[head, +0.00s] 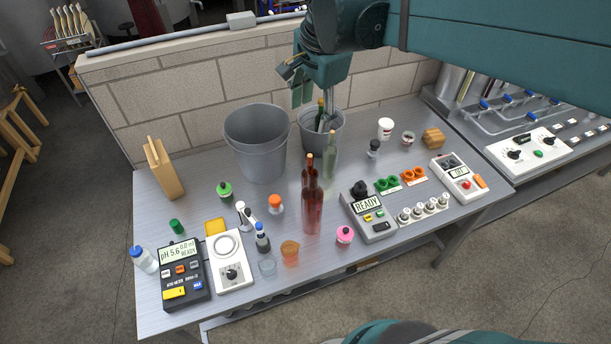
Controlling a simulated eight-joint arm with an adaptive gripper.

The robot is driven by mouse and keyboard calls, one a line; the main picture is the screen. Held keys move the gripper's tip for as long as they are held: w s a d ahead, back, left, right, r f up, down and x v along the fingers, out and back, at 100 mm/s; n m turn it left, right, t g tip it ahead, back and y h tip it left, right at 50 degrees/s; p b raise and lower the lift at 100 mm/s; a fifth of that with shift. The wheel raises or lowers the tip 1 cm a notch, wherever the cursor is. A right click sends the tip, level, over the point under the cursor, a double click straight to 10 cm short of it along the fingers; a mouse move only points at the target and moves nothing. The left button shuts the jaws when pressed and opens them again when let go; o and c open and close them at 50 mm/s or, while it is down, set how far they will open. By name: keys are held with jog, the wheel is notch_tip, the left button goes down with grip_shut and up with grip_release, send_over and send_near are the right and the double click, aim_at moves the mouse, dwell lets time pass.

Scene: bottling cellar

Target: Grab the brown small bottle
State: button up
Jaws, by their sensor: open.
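A tall, slim reddish-brown glass bottle (312,205) stands upright near the middle of the table; a second dark neck overlaps it, so I cannot tell whether it is one bottle or two. A small dark bottle (262,243) stands near the front left. I cannot tell for sure which is the brown small bottle. My gripper (316,105) is open and points down over the small grey bucket (333,137) at the back, well behind both bottles. A dark green bottle (320,116) shows at that bucket, partly hidden. I cannot tell if the fingers touch it.
A clear pale green bottle (330,158) stands just behind the reddish-brown one. A large grey bucket (257,150) is left of my gripper. A pH meter (181,275), a scale (230,262) and a READY device (368,212) crowd the front. A block wall (195,95) closes the back.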

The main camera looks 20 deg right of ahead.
aim_at(310, 164)
jog(key=w+d+f+m+g, duration=0.3)
jog(key=w+m, duration=0.6)
jog(key=m, duration=0.1)
jog(key=f, duration=2.6)
jog(key=shift+w+d+f, duration=0.2)
jog(key=shift+w+f, duration=0.05)
jog(key=shift+f, duration=0.15)
jog(key=shift+f, duration=0.1)
jog(key=shift+f, duration=1.15)
jog(key=shift+f, duration=0.1)
jog(key=shift+f, duration=2.5)
jog(key=c, duration=1.4)
